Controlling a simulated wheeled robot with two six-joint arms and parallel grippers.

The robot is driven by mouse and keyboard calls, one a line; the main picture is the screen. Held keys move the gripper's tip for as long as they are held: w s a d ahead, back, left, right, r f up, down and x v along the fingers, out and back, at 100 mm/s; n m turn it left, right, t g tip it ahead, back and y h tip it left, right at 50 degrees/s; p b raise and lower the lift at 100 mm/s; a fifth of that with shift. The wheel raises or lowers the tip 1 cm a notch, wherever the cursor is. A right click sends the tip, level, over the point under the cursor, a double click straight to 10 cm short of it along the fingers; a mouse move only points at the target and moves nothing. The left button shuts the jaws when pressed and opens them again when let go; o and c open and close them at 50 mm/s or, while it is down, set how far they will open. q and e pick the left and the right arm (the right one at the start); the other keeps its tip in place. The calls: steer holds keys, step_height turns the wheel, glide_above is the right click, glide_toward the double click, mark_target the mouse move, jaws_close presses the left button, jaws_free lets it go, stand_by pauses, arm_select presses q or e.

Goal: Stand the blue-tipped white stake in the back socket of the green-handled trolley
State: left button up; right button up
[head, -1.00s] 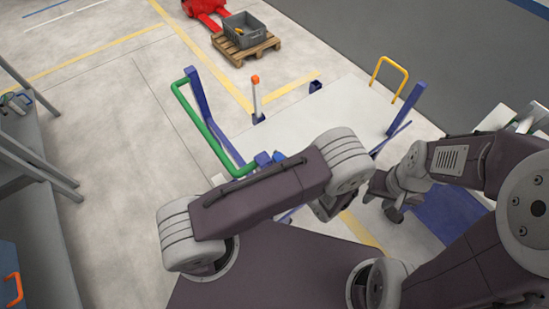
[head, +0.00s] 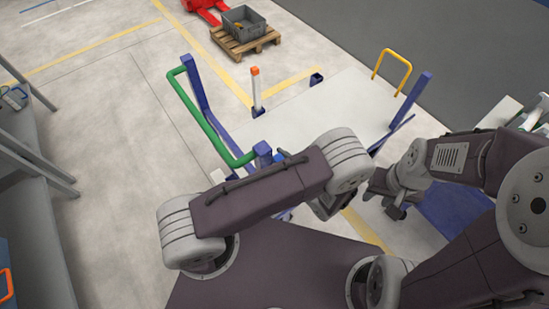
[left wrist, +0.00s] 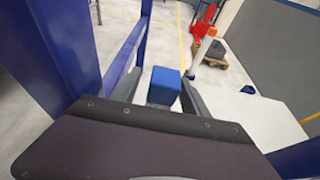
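The trolley has a pale deck (head: 325,108), a green handle (head: 200,118) on its left and a yellow handle (head: 392,68). An orange-tipped white stake (head: 257,90) stands upright in one blue socket. Another blue socket (head: 316,79) at the deck's far edge looks empty. In the head view my arm hides most of that gripper. My right gripper (head: 393,203) is low at the right, its fingers unclear.
Blue handle posts (head: 198,88) stand close to my left gripper. A grey crate (head: 244,24) on a wooden pallet (head: 246,45) and a red pallet jack (head: 204,8) are behind. A grey bench (head: 40,210) is at the left. Floor between bench and trolley is free.

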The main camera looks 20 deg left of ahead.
arm_select(q)
steer(key=v, duration=0.9)
steer(key=shift+d, duration=0.1)
stand_by(0.8)
